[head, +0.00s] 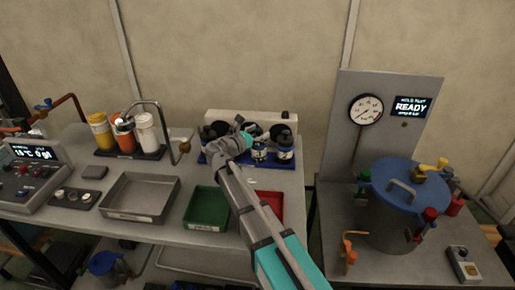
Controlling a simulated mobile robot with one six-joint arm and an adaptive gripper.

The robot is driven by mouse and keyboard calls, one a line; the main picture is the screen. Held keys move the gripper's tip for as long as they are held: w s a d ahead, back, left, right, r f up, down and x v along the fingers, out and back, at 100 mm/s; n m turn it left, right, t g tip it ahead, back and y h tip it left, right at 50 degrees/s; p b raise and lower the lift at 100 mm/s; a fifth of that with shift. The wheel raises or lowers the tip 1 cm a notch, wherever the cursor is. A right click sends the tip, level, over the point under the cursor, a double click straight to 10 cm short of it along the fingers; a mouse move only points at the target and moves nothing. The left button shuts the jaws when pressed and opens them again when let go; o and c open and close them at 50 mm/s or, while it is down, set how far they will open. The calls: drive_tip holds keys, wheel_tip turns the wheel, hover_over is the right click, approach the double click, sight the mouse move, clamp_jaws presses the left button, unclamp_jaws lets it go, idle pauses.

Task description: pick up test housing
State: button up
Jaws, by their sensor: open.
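Several small dark cylinders with blue and white bands stand on a blue rack (290,164) at the back of the left bench; they look like the housings. One housing (285,151) stands at the rack's right end, with another (259,152) just left of it. I cannot tell which is the test housing. My arm reaches up from the bottom, and my gripper (250,129) is open among the rack's items. Its fingers are small and dark against them, and my wrist hides part of the rack. I cannot tell whether it touches a housing.
A grey tray (104,208), a green bin (188,222) and a red bin (278,205) sit along the bench front. Bottles (146,133) stand at back left. Right, a blue-lidded vessel (376,220) stands before a panel with a gauge and a READY display (412,107).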

idle(0.3)
clamp_jaws()
drive_tip(key=shift+r, duration=0.2)
idle(0.4)
wheel_tip(320, 180, up, 2)
drive_tip(key=shift+r+p, duration=0.1)
drive_tip(key=shift+p, duration=1.15)
drive_tip(key=s+a+r+p, duration=0.3)
drive_tip(key=s+r+p, duration=0.7)
drive_tip(key=s, duration=0.3)
drive_tip(key=shift+s+r, duration=0.2)
drive_tip(key=shift+s, duration=0.15)
